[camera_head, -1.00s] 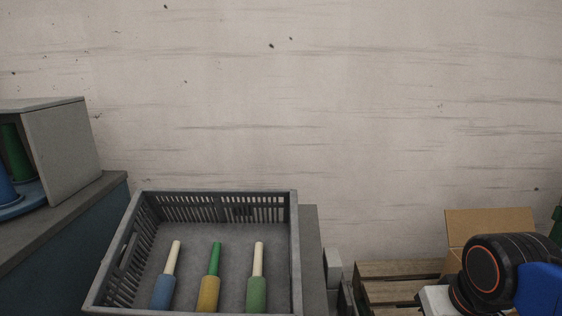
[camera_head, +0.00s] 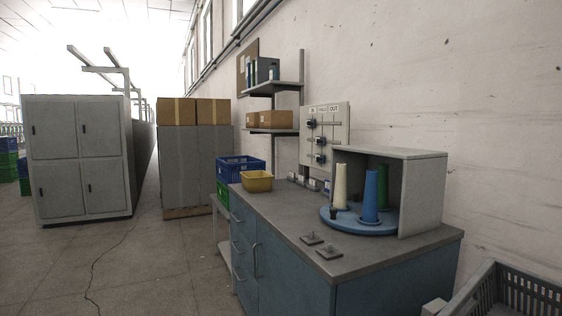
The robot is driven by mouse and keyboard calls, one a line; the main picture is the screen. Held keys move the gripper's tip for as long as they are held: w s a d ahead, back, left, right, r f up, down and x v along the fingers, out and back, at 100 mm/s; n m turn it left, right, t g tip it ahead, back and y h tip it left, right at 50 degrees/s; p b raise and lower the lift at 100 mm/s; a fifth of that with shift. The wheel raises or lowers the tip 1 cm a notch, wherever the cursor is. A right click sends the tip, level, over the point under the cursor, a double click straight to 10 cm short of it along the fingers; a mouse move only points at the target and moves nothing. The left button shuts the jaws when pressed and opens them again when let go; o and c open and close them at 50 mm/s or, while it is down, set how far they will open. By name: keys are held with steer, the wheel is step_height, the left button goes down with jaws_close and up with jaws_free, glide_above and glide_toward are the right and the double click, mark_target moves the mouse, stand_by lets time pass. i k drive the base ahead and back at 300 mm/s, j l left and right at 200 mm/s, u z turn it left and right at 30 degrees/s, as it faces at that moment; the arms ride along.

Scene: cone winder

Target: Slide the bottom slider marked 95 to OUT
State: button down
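A pale slider board (camera_head: 341,138) hangs on the wall behind the workbench. Its header row shows IN at left, a middle label too small to read surely, and OUT at right. Three dark slider knobs sit on it one above another. The bottom slider (camera_head: 320,158) stands roughly under the middle label, left of the OUT column. The top slider (camera_head: 311,123) is further left, under IN. The number marks are too small to read. My gripper is not in view.
A workbench (camera_head: 290,222) with blue drawers stands below the board. It carries a yellow bin (camera_head: 257,181), two small metal pieces, and a grey open housing (camera_head: 421,195) over a blue turntable with cones. A grey crate (camera_head: 490,291) is at lower right.

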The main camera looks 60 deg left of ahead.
mark_target(318, 159)
steer(key=u, duration=1.7)
steer(key=i+j+u, duration=0.8)
steer(key=i+u, duration=0.15)
steer(key=i, duration=0.35)
steer(key=i+u, duration=0.45)
steer(key=i, duration=0.35)
steer(key=i+j+z, duration=0.1)
steer(key=i+z, duration=0.2)
steer(key=i, duration=0.15)
steer(key=i+j+z, duration=0.2)
steer(key=i+z, duration=0.15)
steer(key=i+j+z, duration=0.3)
steer(key=i, duration=0.25)
steer(key=i+j+z, duration=0.2)
steer(key=z, duration=0.25)
steer(key=i+j+z, duration=0.2)
steer(key=z, duration=0.25)
steer(key=i+j+z, duration=0.1)
steer(key=j+z, duration=0.85)
steer(key=i+l, duration=0.05)
steer(key=l, duration=0.05)
